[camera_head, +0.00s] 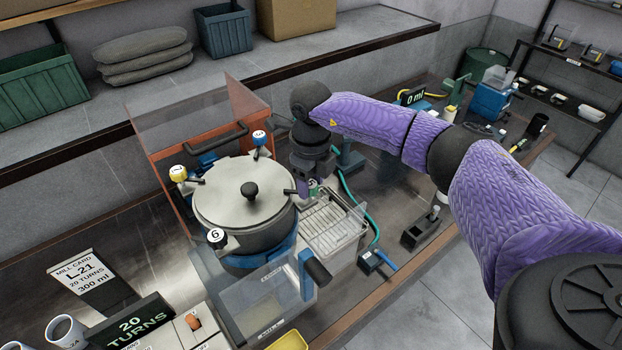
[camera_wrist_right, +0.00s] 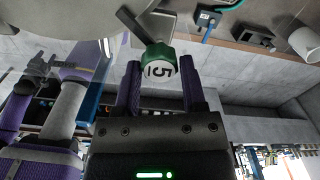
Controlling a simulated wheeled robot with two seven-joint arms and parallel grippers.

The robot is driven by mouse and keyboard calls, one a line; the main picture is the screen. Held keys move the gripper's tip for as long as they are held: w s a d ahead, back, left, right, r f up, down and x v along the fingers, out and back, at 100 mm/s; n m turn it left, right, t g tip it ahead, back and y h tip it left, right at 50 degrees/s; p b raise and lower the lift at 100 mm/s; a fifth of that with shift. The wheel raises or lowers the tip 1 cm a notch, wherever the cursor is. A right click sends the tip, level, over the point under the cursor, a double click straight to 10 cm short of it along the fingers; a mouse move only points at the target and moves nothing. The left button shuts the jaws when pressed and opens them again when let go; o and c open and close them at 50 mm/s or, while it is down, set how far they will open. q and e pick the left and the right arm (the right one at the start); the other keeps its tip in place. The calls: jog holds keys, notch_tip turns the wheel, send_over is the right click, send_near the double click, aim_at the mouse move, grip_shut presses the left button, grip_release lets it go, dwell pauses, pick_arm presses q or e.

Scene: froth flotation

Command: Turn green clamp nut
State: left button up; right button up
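The green clamp nut (camera_head: 314,187), with a white face marked 5, is at the right side of the round lidded vessel (camera_head: 245,200). My right gripper (camera_head: 308,190) points down at it, partly hidden by my wrist. In the right wrist view, the green clamp nut (camera_wrist_right: 159,66) lies between the tips of the two purple fingers (camera_wrist_right: 160,75). The fingers stand apart on either side of it, with a narrow gap on the right. A dark clamp arm runs from the nut towards the lid. My left gripper is not in view.
A clear guard (camera_head: 195,110) rises behind. A slotted tray (camera_head: 333,222) and a green hose (camera_head: 352,200) lie just right of the vessel.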

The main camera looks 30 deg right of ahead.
grip_shut()
jog(key=shift+n, duration=0.3)
jog(key=n+b, duration=0.2)
jog(key=n, duration=0.1)
jog(key=shift+f+n, duration=0.1)
jog(key=shift+n, duration=0.2)
jog(key=n+b, duration=0.2)
jog(key=n, duration=0.2)
jog(key=shift+w, duration=0.1)
jog(key=n+b, duration=0.1)
jog(key=n, duration=0.4)
jog(key=shift+d+b, duration=0.1)
jog(key=shift+b, duration=0.2)
jog(key=shift+w+n+b, duration=0.1)
jog(key=shift+n+b, duration=0.35)
jog(key=shift+n, duration=1.45)
jog(key=shift+r, duration=0.2)
